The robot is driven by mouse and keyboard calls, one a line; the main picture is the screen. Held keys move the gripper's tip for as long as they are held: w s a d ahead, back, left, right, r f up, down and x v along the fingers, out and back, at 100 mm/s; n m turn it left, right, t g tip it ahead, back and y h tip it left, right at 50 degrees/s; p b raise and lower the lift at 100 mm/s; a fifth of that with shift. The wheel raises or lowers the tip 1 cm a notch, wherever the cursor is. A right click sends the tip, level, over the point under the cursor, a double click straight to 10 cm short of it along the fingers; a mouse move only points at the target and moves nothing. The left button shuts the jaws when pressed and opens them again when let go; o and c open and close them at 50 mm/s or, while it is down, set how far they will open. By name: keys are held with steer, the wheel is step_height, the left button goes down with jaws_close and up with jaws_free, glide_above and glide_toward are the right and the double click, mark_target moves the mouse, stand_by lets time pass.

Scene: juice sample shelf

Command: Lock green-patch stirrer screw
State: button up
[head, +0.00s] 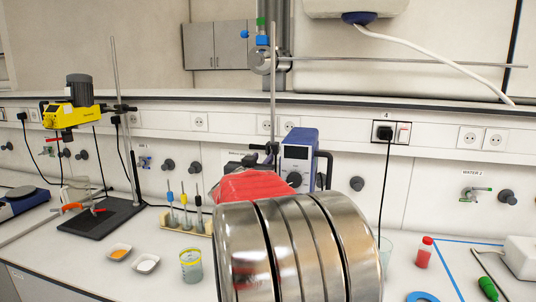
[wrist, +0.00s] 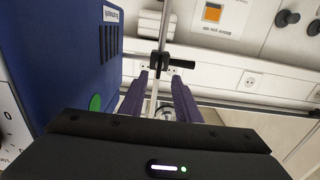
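The blue stirrer (head: 299,158) stands behind my arm in the head view, its lower part hidden. A black clamp with a screw handle (wrist: 181,64) sits on the upright rod (wrist: 165,28), just beyond my fingertips. My gripper (wrist: 160,82) has its two purple fingers apart on either side of the rod's line, with nothing visibly held. Whether the fingers touch the screw cannot be told.
A yellow stirrer (head: 72,108) hangs on another stand at the left. Small dishes (head: 146,263), a beaker (head: 191,265) and a rack (head: 186,226) stand on the left bench. A red-capped bottle (head: 424,252) and a green-handled tool (head: 488,288) are at the right.

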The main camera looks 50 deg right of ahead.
mark_target(268, 151)
steer(key=shift+x, duration=3.35)
jaws_close()
steer(key=shift+d, duration=0.1)
